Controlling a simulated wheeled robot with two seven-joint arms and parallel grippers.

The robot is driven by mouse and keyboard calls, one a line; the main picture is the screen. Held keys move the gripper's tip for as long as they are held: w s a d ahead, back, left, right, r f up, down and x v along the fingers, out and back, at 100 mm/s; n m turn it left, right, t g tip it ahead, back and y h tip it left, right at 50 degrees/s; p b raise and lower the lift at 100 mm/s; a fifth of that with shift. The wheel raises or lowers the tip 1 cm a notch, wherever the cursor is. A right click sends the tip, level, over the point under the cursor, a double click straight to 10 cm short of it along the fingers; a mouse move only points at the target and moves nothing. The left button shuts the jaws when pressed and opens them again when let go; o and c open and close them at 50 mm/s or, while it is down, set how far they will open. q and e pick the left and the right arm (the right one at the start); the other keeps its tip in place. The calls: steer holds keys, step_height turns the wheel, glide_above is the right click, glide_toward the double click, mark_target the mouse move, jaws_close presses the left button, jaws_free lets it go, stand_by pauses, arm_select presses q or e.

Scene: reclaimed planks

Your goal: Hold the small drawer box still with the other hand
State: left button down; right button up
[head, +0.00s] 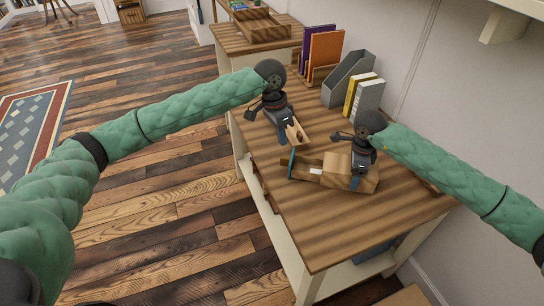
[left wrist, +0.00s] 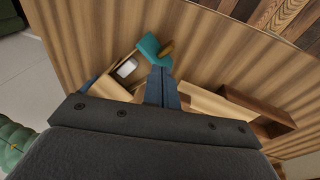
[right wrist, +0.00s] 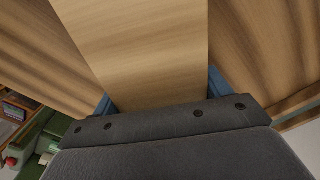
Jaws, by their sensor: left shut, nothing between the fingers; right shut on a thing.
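The small drawer box (head: 368,182) is light wood and stands on the table. Its drawer (head: 305,172) is pulled out to the left, with a teal front (head: 291,162) and a small white thing inside. The left wrist view shows the teal front (left wrist: 148,46) with its wooden knob. My right gripper (head: 357,182) is shut on the drawer box; in the right wrist view its fingers lie on either side of the box's wood (right wrist: 140,50). My left gripper (head: 291,143) is shut and empty, above the table behind the drawer; its fingertips show in the left wrist view (left wrist: 162,80).
A wooden piece (head: 298,132) lies beside my left gripper. Books (head: 322,52) in a wooden rack, a grey file holder (head: 347,78) and more upright books (head: 367,95) stand at the back. The table's front part (head: 330,235) is clear.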

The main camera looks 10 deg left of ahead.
arm_select(q)
steer(key=a+f+n+h, duration=0.1)
steer(key=a+n+h, duration=0.2)
steer(key=a+n, duration=0.75)
steer(key=a+f+n+h, duration=0.2)
steer(key=a+n+h, duration=0.2)
steer(key=n, duration=1.4)
steer(key=shift+t, duration=0.4)
steer(key=x, duration=1)
steer(key=shift+d+r, duration=0.1)
steer(key=shift+r, duration=0.05)
steer(key=d, duration=0.3)
steer(key=shift+d, duration=0.4)
